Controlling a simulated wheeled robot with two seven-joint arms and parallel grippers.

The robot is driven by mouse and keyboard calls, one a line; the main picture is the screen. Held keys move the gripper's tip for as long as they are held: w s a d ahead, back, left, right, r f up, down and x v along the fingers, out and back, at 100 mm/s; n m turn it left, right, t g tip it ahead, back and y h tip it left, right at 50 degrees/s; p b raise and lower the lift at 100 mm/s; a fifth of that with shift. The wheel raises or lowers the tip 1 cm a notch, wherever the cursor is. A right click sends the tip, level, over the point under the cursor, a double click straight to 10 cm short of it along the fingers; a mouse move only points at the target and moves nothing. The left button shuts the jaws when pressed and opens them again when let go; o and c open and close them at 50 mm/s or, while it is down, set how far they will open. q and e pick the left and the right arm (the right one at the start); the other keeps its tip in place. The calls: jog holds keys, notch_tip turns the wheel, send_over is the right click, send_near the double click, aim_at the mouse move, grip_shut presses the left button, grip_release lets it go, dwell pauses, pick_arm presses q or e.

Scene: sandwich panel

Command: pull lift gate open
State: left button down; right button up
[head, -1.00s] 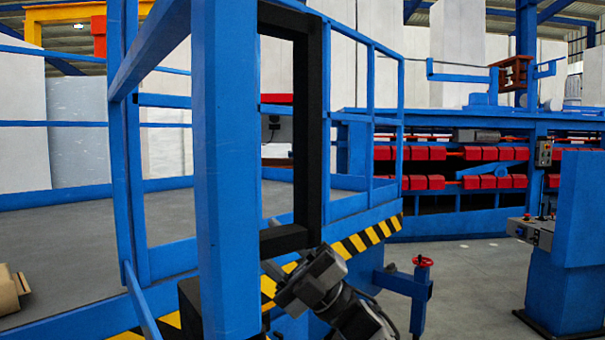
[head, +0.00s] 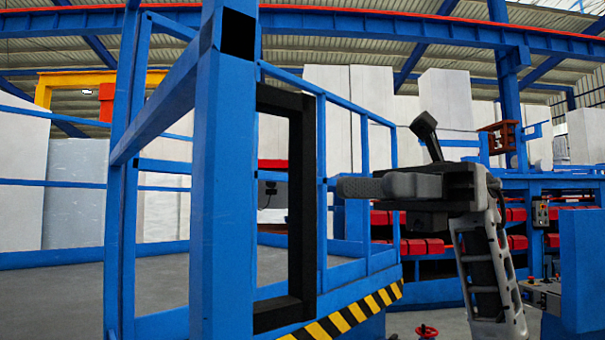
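The lift gate appears as a black rectangular frame (head: 302,205) beside a thick blue post (head: 224,190) in the head view. The frame stands upright, close to the post. My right gripper (head: 381,151) is to the right of the black frame, at about its mid height in the picture. Its fingers are spread wide, one pointing left toward the frame and one pointing up. Nothing is between them, and a gap shows between the gripper and the frame. My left gripper is not in view.
Blue railings (head: 364,190) surround a grey platform (head: 60,300) with a yellow-black striped edge (head: 350,314). A blue pedestal (head: 583,265) stands at the right. A red handwheel (head: 427,331) is low in front of the platform. Machinery with red blocks stands behind.

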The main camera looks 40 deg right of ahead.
aim_at(311, 184)
jog(key=a, duration=0.3)
jog(key=a+p, duration=0.1)
jog(key=a, duration=0.5)
jog(key=shift+s+a+p, duration=0.15)
jog(key=shift+s+p, duration=0.1)
jog(key=shift+p, duration=0.1)
grip_shut()
